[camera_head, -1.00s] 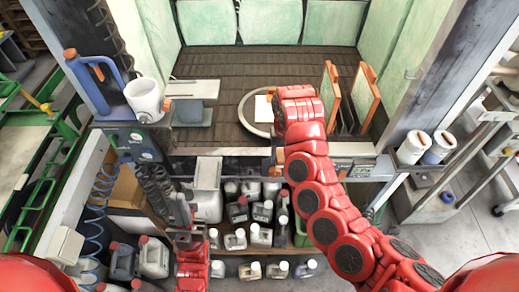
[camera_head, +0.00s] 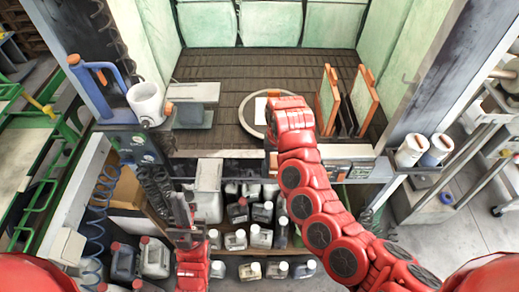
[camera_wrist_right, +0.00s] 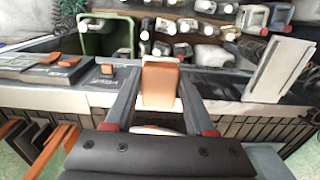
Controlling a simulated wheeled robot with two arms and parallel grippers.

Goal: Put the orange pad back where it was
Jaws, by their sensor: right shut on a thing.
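In the right wrist view, the orange pad (camera_wrist_right: 161,82), an orange block on a pale base, sits between the two fingers of my right gripper (camera_wrist_right: 160,100). The gripper is shut on it. Behind it in that view is the booth's front ledge. In the head view my red right arm reaches into the booth, and its wrist hides most of the right gripper and the pad. My left gripper (camera_head: 183,212) hangs low in front of the shelf of bottles, away from the pad; its finger gap is unclear.
A pale ring (camera_head: 243,118) lies on the slatted booth floor (camera_head: 220,75), partly hidden by my right wrist. Orange-edged panels (camera_head: 363,95) stand at its right. A white mug-like container (camera_head: 146,101) and a grey press-like device (camera_head: 192,114) are at left. Bottles (camera_head: 238,210) fill the shelf below.

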